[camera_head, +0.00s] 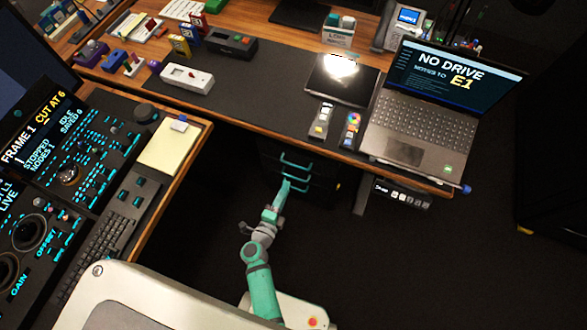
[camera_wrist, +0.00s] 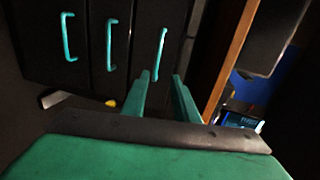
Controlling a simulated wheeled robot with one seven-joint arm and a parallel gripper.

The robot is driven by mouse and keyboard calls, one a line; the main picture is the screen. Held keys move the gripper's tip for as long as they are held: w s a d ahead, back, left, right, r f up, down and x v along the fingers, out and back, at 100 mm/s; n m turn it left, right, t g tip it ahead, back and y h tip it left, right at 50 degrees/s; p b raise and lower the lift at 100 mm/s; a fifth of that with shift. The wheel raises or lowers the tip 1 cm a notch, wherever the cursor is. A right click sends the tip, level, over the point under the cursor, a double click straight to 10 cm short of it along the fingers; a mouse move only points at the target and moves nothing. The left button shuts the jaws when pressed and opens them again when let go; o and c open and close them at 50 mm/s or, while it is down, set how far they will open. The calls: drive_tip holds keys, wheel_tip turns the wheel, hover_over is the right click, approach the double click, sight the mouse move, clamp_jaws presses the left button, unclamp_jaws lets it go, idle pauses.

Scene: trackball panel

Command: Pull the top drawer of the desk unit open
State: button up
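The dark desk unit (camera_head: 322,187) stands under the wooden desk, with teal bar handles on its stacked drawer fronts. The top drawer's handle (camera_head: 295,160) is nearest the desktop; in the wrist view, which is turned sideways, it is the rightmost handle (camera_wrist: 161,50). All the drawer fronts look shut. My gripper (camera_head: 284,187) is in front of the unit. In the wrist view my gripper (camera_wrist: 161,76) is open, its two teal fingers apart and pointing at the top handle. The handle's near end appears between the fingertips; whether it is inside them or just beyond is unclear.
The wooden desk edge (camera_wrist: 231,60) runs close beside my fingers. A small panel (camera_head: 402,195) hangs under the desk to the right of the unit. A console (camera_head: 75,170) with a side desk stands at the left. The dark floor before the unit is clear.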

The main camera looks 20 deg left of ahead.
drive_tip(key=w+f, duration=0.3)
drive_tip(key=w, duration=0.8)
drive_tip(key=shift+a, duration=0.2)
clamp_jaws()
